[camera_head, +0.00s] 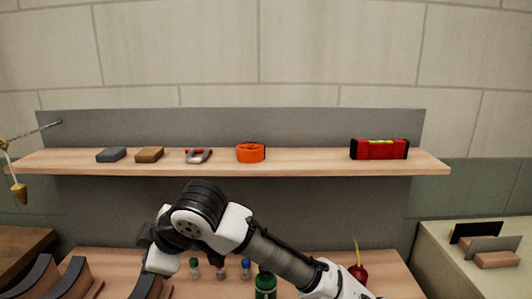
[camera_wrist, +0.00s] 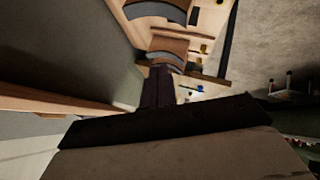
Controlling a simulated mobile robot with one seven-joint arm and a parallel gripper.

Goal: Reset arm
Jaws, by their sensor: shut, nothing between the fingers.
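My arm (camera_head: 283,257) reaches in from the bottom right of the head view and bends in front of the shelf, its far end turned down at the left. My gripper (camera_wrist: 158,88) shows in the wrist view as dark, shut fingers with nothing between them. The fingertips are dim and hard to make out. In the head view the fingers cannot be made out.
The wooden shelf (camera_head: 310,168) holds a grey block (camera_head: 111,154), a brown block (camera_head: 149,154), a red-grey tool (camera_head: 198,156), an orange roll (camera_head: 250,152) and a red level (camera_head: 379,149). Small bottles (camera_head: 220,270) stand below. Curved blocks (camera_head: 67,277) lie left.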

